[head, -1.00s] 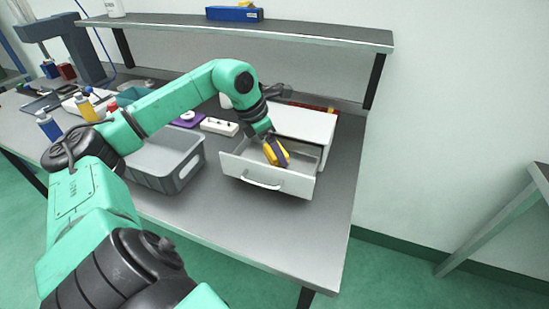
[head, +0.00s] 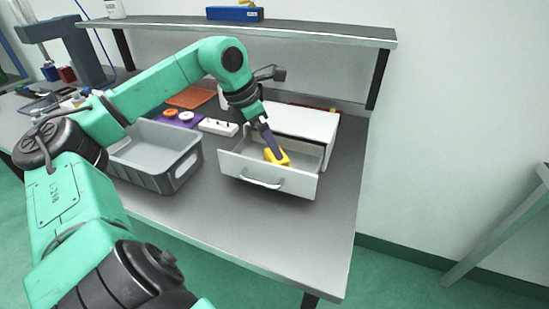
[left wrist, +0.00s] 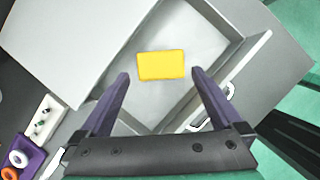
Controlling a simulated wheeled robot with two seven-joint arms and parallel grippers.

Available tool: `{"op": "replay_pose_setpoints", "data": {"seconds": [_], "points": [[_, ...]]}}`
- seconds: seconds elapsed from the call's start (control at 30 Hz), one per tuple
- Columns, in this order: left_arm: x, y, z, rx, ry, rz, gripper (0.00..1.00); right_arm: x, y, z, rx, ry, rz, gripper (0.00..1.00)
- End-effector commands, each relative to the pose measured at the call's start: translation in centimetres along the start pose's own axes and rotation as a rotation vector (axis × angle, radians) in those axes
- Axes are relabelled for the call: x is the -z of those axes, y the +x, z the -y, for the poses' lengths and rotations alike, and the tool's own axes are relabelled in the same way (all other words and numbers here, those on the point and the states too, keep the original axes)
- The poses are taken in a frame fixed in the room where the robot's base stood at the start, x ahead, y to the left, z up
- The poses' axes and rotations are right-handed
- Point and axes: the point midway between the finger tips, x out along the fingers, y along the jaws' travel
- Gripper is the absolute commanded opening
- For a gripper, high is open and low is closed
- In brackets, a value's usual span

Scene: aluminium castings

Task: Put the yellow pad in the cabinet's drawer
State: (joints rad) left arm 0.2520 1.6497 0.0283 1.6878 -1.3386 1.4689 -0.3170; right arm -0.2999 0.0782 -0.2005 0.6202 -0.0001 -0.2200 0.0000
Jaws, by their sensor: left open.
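The yellow pad (head: 277,156) lies inside the pulled-out drawer (head: 233,166) of the white cabinet (head: 300,122). In the left wrist view the pad (left wrist: 161,65) rests flat on the drawer's grey floor (left wrist: 200,40), with bare floor around it. My left gripper (head: 270,150) is over the drawer, just above the pad. In the left wrist view its two fingers (left wrist: 160,78) are spread wide, with nothing between them, and the pad shows beyond their tips. My right gripper is not in view.
A grey bin (head: 157,179) stands left of the drawer. A white block with small parts (head: 218,127) and a purple tray with rings (head: 181,121) lie behind it. A shelf (head: 250,29) runs above the bench's back. The bench right of the cabinet is clear.

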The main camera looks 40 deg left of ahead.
Motion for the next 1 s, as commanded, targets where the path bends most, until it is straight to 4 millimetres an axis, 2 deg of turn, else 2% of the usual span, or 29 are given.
{"op": "replay_pose_setpoints", "data": {"seconds": [0.03, 0.1, 0.2, 0.3, 0.87, 0.93, 1.0], "points": [[0.0, -1.2, -0.1, -0.005, 0.000, 0.007, 1.00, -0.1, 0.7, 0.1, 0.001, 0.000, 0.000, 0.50], [-0.1, -3.5, -0.1, -0.004, -0.001, 0.005, 1.00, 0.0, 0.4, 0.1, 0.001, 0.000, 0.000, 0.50], [-0.1, -5.8, -0.1, -0.003, -0.002, 0.003, 1.00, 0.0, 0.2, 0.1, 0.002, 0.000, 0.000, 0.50], [-0.1, -7.0, 0.0, -0.001, 0.000, 0.002, 1.00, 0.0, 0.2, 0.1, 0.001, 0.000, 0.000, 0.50], [-0.1, -7.3, 0.0, 0.001, 0.000, 0.002, 1.00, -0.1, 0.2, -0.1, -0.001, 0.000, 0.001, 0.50], [-0.3, -8.0, 0.0, 0.001, 0.000, 0.002, 1.00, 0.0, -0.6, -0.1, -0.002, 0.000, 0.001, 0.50], [-1.2, -10.1, 0.0, 0.000, 0.000, 0.003, 1.00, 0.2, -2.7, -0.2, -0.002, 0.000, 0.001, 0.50]]}}
